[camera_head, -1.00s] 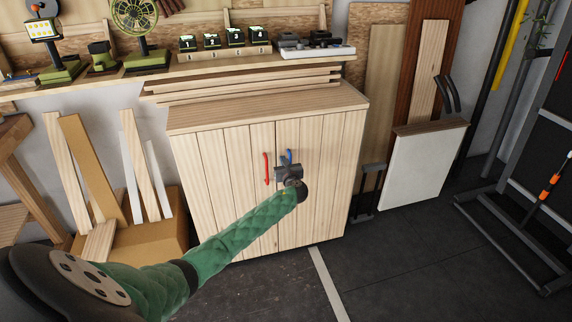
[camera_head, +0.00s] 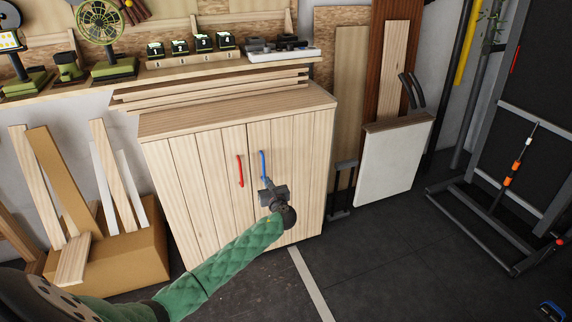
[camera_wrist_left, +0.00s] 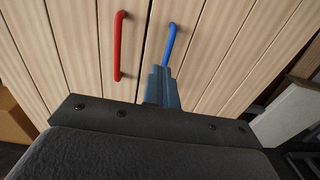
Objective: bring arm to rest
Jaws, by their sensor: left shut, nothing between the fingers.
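My left arm, in a green quilted sleeve, reaches in from the lower left of the head view. My left gripper (camera_head: 268,189) is shut and empty in front of the wooden cabinet (camera_head: 202,185). It sits just below the blue handle (camera_head: 262,165) in the picture and right of the red handle (camera_head: 240,171). In the left wrist view the shut fingers (camera_wrist_left: 161,85) point at the cabinet front, with the red handle (camera_wrist_left: 119,46) to their left and the blue handle (camera_wrist_left: 170,45) just beyond their tips. Both doors look closed. My right gripper is not in view.
A cardboard box of wooden boards (camera_head: 120,260) stands left of the cabinet. A white panel (camera_head: 393,160) leans at its right. A black metal rack (camera_head: 480,220) stands further right. The dark floor (camera_head: 390,265) between is clear. A bench with chargers and a fan runs behind.

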